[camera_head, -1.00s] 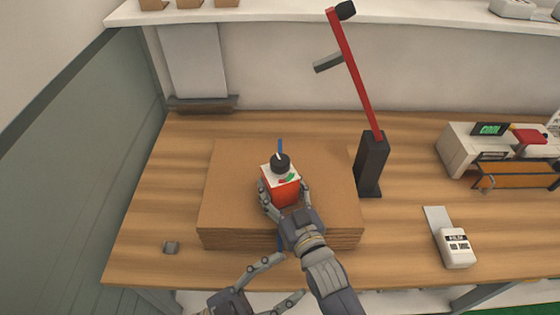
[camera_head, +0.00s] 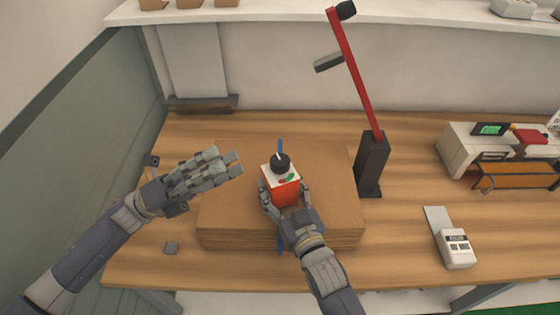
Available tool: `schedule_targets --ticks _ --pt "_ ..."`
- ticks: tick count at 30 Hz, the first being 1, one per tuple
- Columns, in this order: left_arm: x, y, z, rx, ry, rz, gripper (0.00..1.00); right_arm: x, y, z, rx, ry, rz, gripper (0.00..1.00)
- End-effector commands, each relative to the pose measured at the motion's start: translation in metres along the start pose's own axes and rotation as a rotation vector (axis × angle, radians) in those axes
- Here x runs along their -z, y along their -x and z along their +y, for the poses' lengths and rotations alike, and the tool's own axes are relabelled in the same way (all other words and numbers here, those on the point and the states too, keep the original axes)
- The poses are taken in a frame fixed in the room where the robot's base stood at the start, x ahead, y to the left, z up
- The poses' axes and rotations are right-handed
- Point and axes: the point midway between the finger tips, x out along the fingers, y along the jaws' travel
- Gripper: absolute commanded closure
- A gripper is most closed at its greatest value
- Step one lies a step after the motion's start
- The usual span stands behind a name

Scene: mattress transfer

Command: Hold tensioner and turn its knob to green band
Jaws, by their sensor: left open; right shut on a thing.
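The tensioner (camera_head: 282,191) is a red box with a white top, sitting on a stack of flat cardboard (camera_head: 225,215). Its black knob (camera_head: 280,162) stands on top. A green mark (camera_head: 288,178) shows on the white top beside the knob, with a little red near it. My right gripper (camera_head: 285,199) is shut around the tensioner's body from the front, fingers on both sides. My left gripper (camera_head: 212,170) is open and empty, over the left part of the stack, its fingers pointing right towards the tensioner and apart from the knob. The knob's exact setting is too small to read.
A blue strap (camera_head: 280,146) runs behind and in front of the tensioner. A black stand with a red arm (camera_head: 370,165) rises right of the stack. A white label device (camera_head: 456,248) and a machine (camera_head: 497,150) are further right.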

Motion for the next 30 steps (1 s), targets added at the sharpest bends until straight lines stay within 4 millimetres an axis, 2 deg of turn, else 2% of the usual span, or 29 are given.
schedule_targets --ticks 6,12,17,20,23,30 --pt "0.005 0.008 0.036 -0.152 -0.544 0.2 0.44 0.004 -0.001 0.0 0.0 0.0 0.009 0.93" --pt "0.002 0.021 0.061 -0.224 -0.887 0.352 0.44 0.004 -0.001 0.0 0.0 0.0 0.009 0.93" --pt "0.0 0.026 0.071 -0.244 -1.005 0.411 0.44 0.004 -0.001 0.0 0.0 0.0 0.009 0.93" --pt "0.001 0.02 0.075 -0.246 -1.025 0.419 0.44 0.004 -0.001 0.0 0.0 0.0 0.009 0.93" --pt "0.004 0.008 0.08 -0.243 -1.026 0.42 0.44 0.004 -0.001 0.0 0.0 0.0 0.009 0.93" --pt "0.015 -0.036 0.098 -0.243 -1.024 0.418 0.44 0.004 -0.001 0.0 0.0 0.0 0.009 0.93"
